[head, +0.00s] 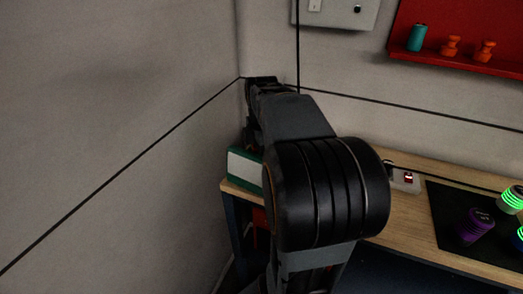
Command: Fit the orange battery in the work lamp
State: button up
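My arm reaches from the bottom middle toward the back left corner. My gripper (250,136) is at its far end, small and dark, near the wall and above a green and white box. Its fingers are too hidden to tell open from shut, and I see nothing clearly held. Two small orange pieces, a left one (451,46) and a right one (485,50), stand on the red wall shelf. I cannot tell whether either is the battery. I cannot make out a work lamp; my arm hides part of the bench.
The wooden bench (415,216) bears a green and white box (245,166) and a socket block with a red switch (408,178). A purple cylinder (474,226) and a glowing green one (511,200) stand on a black mat (446,205). A teal cylinder (417,38) stands on the red shelf (455,62).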

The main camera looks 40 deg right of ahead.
aim_at(231, 147)
jog(key=shift+f, duration=0.45)
jog(key=o, duration=1)
jog(key=shift+c, duration=0.2)
jog(key=shift+r, duration=0.15)
notch_tip(231, 147, up, 11)
jog(key=p, duration=0.9)
jog(key=shift+a, duration=0.1)
jog(key=s+a+f+m+t, duration=0.2)
jog(key=s+a+m, duration=0.1)
jog(key=a+m, duration=0.4)
jog(key=s+a+f+m+t, duration=0.2)
jog(key=s+a+f+m, duration=0.1)
jog(key=a+m, duration=0.4)
jog(key=a, duration=0.3)
jog(key=shift+a+f+m, duration=0.2)
jog(key=shift+f+m, duration=0.15)
jog(key=shift+m, duration=0.05)
